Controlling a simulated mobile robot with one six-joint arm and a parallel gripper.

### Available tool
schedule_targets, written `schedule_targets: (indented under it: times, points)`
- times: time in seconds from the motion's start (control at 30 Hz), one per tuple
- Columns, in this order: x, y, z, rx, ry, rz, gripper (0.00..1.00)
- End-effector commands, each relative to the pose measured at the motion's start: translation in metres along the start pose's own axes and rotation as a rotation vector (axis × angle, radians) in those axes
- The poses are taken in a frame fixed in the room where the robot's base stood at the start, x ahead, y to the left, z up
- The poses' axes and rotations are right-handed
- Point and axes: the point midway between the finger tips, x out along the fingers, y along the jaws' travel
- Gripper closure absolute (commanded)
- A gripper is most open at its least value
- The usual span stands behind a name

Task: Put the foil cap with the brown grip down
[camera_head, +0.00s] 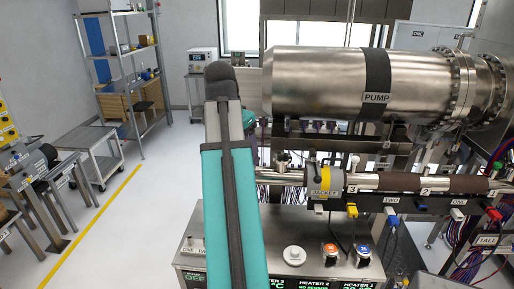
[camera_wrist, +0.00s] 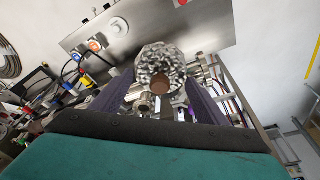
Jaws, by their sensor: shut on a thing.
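The foil cap (camera_wrist: 157,60) is a crumpled silver dome with a round brown grip (camera_wrist: 160,85) facing the wrist camera. My gripper (camera_wrist: 160,92) is shut on it, with one dark purple finger on each side. The cap appears held in the air, with the steel control panel and cables beyond it. In the head view my teal arm reaches up the middle. My gripper and the cap cannot be made out there.
A large steel pump cylinder (camera_head: 320,88) hangs at the right above a tube with a jacket (camera_head: 324,181). A steel heater control box (camera_head: 262,225) stands below, with cables at its right. A grey cart (camera_head: 92,140) and shelving (camera_head: 128,50) stand left. The floor between is clear.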

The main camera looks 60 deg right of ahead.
Motion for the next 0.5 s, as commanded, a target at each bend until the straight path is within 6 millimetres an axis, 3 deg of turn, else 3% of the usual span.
schedule_targets:
  times: [0.03, 0.5]
  points:
    - [0.009, -0.012, 0.015, -0.058, -0.008, -0.007, 0.53]
    - [0.057, -0.115, 0.134, -0.488, -0.018, -0.119, 0.53]
